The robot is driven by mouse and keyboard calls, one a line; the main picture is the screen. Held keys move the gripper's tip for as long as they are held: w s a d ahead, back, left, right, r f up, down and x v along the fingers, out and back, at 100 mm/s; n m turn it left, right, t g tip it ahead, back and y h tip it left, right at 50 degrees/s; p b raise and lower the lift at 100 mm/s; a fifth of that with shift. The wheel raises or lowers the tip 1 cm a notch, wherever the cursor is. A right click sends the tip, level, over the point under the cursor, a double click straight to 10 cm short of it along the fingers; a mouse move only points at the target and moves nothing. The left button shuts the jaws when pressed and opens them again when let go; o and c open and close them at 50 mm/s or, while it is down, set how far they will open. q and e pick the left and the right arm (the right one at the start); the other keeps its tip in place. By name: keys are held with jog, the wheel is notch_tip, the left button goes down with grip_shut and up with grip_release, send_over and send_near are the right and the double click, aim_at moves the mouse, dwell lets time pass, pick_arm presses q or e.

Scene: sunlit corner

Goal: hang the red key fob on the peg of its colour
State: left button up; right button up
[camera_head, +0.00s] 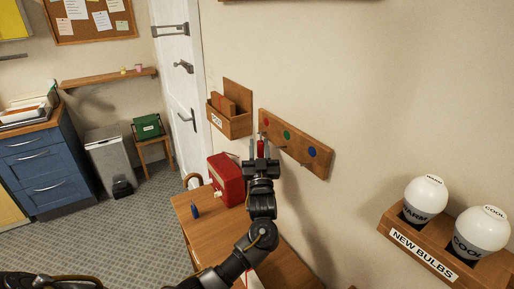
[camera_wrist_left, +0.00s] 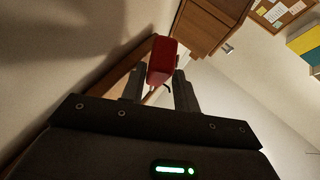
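The red key fob (camera_head: 261,147) is between the fingertips of my left gripper (camera_head: 261,145), in front of the peg board's left end. The wooden peg board (camera_head: 296,145) is on the wall with red, green and blue dots. The red dot (camera_head: 266,121) is just above the fob. Pegs show below the green dot (camera_head: 287,135) and blue dot (camera_head: 311,152); the red one's peg is hidden by the gripper. I cannot tell whether the fob touches it.
A wooden letter holder (camera_head: 233,122) is on the wall left of the board. Below, a red box (camera_head: 226,178) and a small blue object (camera_head: 194,211) are on the wooden table (camera_head: 215,241). A shelf with two bulbs (camera_head: 426,199) juts out at the right.

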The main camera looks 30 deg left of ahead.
pick_arm(q)
jog(key=shift+d+f, duration=0.1)
jog(key=shift+d, duration=0.25)
jog(key=b+v, duration=0.1)
jog(key=v, duration=0.1)
jog(key=b+v, duration=0.1)
jog(key=v, duration=0.2)
jog(key=shift+d+f+b, duration=0.2)
jog(key=shift+f+b, duration=0.1)
jog(key=shift+f, duration=0.05)
jog(key=v, duration=0.1)
jog(key=b+v, duration=0.1)
jog(key=v, duration=0.3)
jog(key=shift+s+a+r+b, duration=0.25)
jog(key=shift+s+r+b, duration=0.05)
